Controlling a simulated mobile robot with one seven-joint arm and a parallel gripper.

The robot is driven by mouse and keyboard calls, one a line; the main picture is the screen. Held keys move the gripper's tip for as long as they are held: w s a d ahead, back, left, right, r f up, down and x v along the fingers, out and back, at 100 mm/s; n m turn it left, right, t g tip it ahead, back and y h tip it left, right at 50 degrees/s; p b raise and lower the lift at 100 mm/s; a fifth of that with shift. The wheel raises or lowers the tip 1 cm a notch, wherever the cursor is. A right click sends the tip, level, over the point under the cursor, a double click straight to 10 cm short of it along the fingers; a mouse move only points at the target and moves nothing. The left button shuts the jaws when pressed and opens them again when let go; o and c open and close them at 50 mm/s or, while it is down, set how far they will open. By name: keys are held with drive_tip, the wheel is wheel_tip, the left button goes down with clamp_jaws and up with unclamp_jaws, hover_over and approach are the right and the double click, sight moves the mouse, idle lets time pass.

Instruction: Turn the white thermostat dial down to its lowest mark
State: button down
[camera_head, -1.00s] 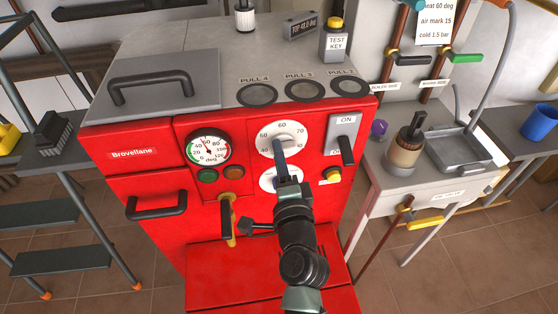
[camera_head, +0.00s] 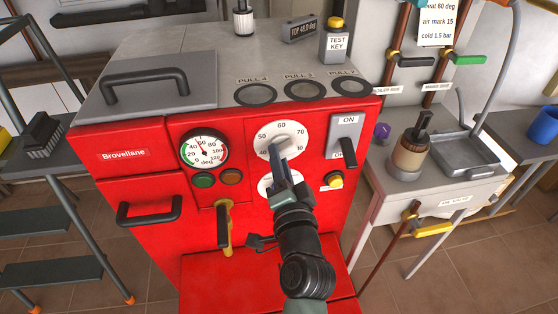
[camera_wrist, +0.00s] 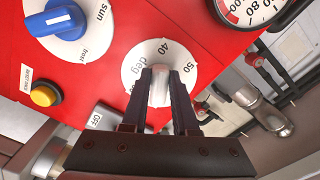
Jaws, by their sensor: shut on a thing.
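The white thermostat dial (camera_head: 297,140) is on the upper right of the red boiler front, with numbers around its rim. It also shows in the wrist view (camera_wrist: 135,68), where 40 and 50 are readable. My gripper (camera_head: 277,150) is at the dial's centre, coming from below. In the wrist view its two dark fingers (camera_wrist: 160,92) are shut on the dial's pale knob (camera_wrist: 159,88), one on each side. The knob's upper end lies near the 40 side there. Its pointer mark is not clear, and the fingers hide part of the lower dial.
A blue-knobbed dial (camera_wrist: 62,20) sits beside the thermostat, with a yellow button (camera_wrist: 44,94) near it. A gauge (camera_head: 204,149) is to the left and an ON/OFF lever (camera_head: 347,145) to the right.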

drive_tip(key=c, duration=0.7)
unclamp_jaws()
drive_tip(key=s, duration=0.4)
drive_tip(key=s+d, duration=0.1)
drive_tip(key=s, duration=0.3)
drive_tip(key=s+d, duration=0.1)
drive_tip(key=s, duration=0.3)
drive_tip(key=shift+s+d, duration=0.25)
drive_tip(key=shift+s, duration=0.15)
